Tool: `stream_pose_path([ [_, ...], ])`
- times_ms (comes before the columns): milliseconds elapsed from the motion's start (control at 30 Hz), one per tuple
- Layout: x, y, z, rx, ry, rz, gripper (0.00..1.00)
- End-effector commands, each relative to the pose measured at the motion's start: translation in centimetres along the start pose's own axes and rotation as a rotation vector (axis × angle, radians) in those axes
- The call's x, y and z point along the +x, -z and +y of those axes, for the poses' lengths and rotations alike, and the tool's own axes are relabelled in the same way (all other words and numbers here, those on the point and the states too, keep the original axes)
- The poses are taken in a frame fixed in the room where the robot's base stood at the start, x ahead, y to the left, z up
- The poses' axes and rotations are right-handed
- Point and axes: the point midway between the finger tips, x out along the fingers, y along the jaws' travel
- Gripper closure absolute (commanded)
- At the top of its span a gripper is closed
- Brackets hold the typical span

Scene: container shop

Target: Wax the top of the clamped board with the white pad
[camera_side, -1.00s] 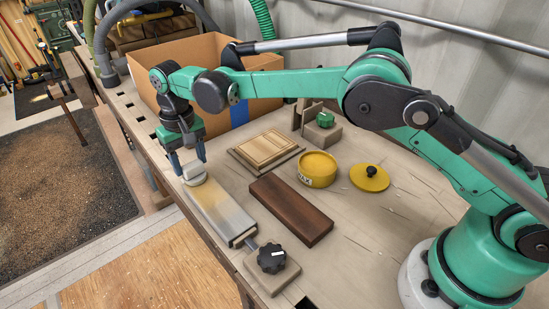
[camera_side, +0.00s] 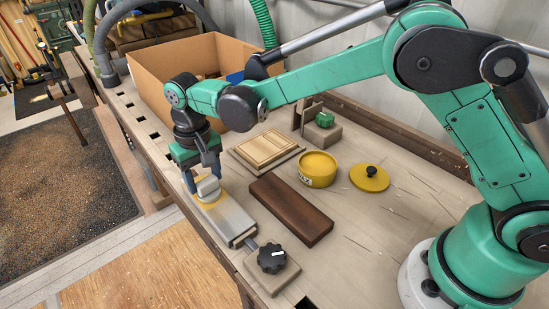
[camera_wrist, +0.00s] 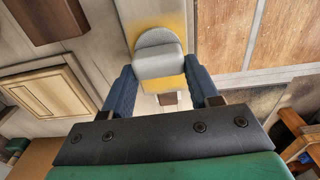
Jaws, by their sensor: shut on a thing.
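The clamped board (camera_side: 228,220) is a long pale board lying on the bench. It carries a yellow wax smear near its far end, around the pad, and its nearer half looks pale grey. The white pad (camera_side: 208,189) sits over the far part of the board and appears to touch it. My gripper (camera_side: 203,177) is above the board, shut on the pad with blue fingers on either side. In the wrist view, the pad (camera_wrist: 160,61) is between the fingers of my gripper (camera_wrist: 160,82), with yellow wax on the board (camera_wrist: 147,12) around it. The pad's underside is hidden.
A clamp with a black knob (camera_side: 272,258) is at the board's near end. A dark brown board (camera_side: 291,210), a framed wooden panel (camera_side: 266,149), an open yellow wax tin (camera_side: 317,170) and its lid (camera_side: 370,178) lie to the right. A cardboard box (camera_side: 165,68) stands behind.

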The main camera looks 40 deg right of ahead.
Motion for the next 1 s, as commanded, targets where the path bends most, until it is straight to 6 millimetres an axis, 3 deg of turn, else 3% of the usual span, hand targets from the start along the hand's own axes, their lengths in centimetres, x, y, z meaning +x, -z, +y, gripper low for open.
stream_pose_path([
  [733,0.0,-5.5,-0.1,-0.002,0.000,0.002,0.88],
  [1000,0.0,-6.5,-0.1,0.000,0.000,0.001,0.88],
])
